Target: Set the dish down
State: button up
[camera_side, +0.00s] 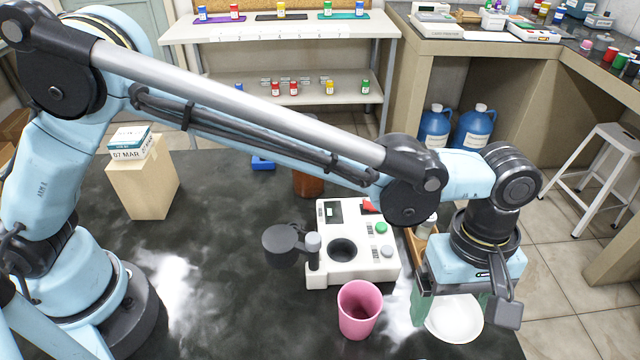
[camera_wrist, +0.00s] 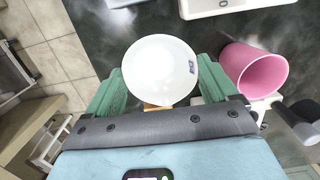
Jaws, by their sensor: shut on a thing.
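The white round dish (camera_side: 456,320) is at the front right of the side view, partly behind my gripper (camera_side: 449,304). In the wrist view the dish (camera_wrist: 160,72) sits between the two green fingers of my gripper (camera_wrist: 160,85), with a small dark mark on its right side. My gripper points down and is shut on the dish. Whether the underside of the dish touches the dark bench (camera_side: 230,270) cannot be told.
A pink cup (camera_side: 360,310) stands just left of the dish. Behind it is a white instrument (camera_side: 350,268) with a dark round well and buttons. A wooden tray (camera_side: 421,241) with a bottle stands behind my gripper. The bench's right edge is close.

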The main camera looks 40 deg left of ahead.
aim_at(447, 313)
jog(key=shift+w+a+f, duration=0.1)
jog(key=shift+w+f, duration=0.3)
jog(key=shift+w, duration=0.05)
jog(key=shift+f, duration=1.85)
jog(key=shift+f, duration=0.1)
jog(key=o, duration=0.8)
jog(key=shift+o, duration=0.2)
